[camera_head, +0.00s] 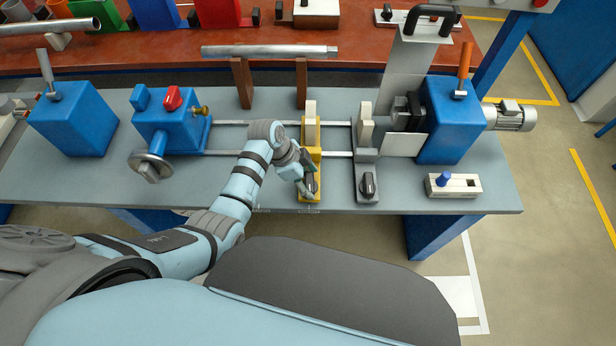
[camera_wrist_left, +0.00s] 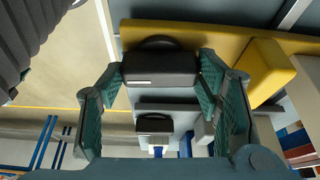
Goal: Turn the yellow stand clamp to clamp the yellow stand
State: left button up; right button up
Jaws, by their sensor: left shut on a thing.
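The yellow stand (camera_head: 312,150) stands on the rails of the grey bench, with an upright pale block on it. Its yellow base also shows in the left wrist view (camera_wrist_left: 190,35). The clamp is a black knob (camera_wrist_left: 160,68) at the near end of the yellow base. My left gripper (camera_head: 308,184) reaches down to this end. In the left wrist view its green-padded fingers are on both sides of the black knob, shut on it. My right gripper is not in view.
To the right is a grey stand (camera_head: 366,160) with its own black knob (camera_head: 368,184). A blue machine head (camera_head: 451,120) and a white switch box (camera_head: 454,186) are farther right. A blue tailstock (camera_head: 168,128) with a handwheel is to the left.

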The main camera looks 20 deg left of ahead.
pick_arm(q)
jog(key=shift+w+m, duration=0.1)
jog(key=shift+m, duration=0.4)
jog(key=o, duration=1.2)
jog(key=shift+c, duration=0.2)
jog(key=v, duration=1.2)
jog(key=shift+w, duration=0.15)
